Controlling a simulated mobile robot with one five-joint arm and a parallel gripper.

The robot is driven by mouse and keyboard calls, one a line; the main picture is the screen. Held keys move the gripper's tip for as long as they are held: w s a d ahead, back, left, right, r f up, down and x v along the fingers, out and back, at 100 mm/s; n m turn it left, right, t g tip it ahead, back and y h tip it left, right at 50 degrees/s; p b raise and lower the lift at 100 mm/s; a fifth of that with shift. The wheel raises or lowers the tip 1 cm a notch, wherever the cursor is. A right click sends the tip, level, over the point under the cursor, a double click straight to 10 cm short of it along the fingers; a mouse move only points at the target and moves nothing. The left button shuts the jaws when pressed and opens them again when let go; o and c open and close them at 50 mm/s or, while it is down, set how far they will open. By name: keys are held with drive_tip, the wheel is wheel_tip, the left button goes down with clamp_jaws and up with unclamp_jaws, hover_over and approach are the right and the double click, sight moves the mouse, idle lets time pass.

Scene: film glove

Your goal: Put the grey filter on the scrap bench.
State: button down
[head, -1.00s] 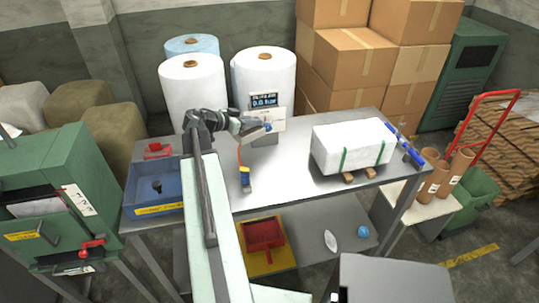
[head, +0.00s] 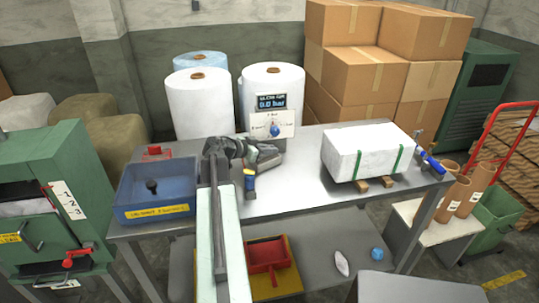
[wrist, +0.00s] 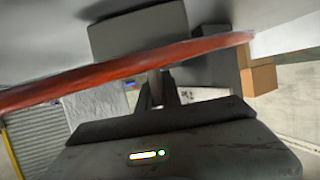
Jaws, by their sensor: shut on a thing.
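My gripper (head: 254,158) is low over the metal table, just in front of the gauge panel. A grey block, which looks like the grey filter (head: 267,160), is at its fingertips. In the wrist view my fingers (wrist: 156,90) point up toward a dark grey block (wrist: 138,32), and they are shut on it. A red strip crosses close in front, hiding where they meet. I cannot tell for sure which surface is the scrap bench; a low white-topped bench (head: 412,225) holding brown tubes stands at the right.
The metal table (head: 300,195) carries a blue bin (head: 158,188) at left and a large white block (head: 365,152) on wooden strips at right. The gauge panel (head: 273,115) with a blue knob stands behind my gripper.

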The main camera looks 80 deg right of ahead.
drive_tip(key=shift+f, duration=0.3)
drive_tip(key=c, duration=1.5)
unclamp_jaws()
drive_tip(key=shift+r, duration=0.1)
drive_tip(key=shift+r, duration=0.2)
drive_tip(key=p+v, duration=0.3)
drive_tip(key=v, duration=0.4)
drive_tip(key=shift+r, duration=0.1)
drive_tip(key=shift+w+a, duration=0.15)
drive_tip(key=shift+a, duration=0.15)
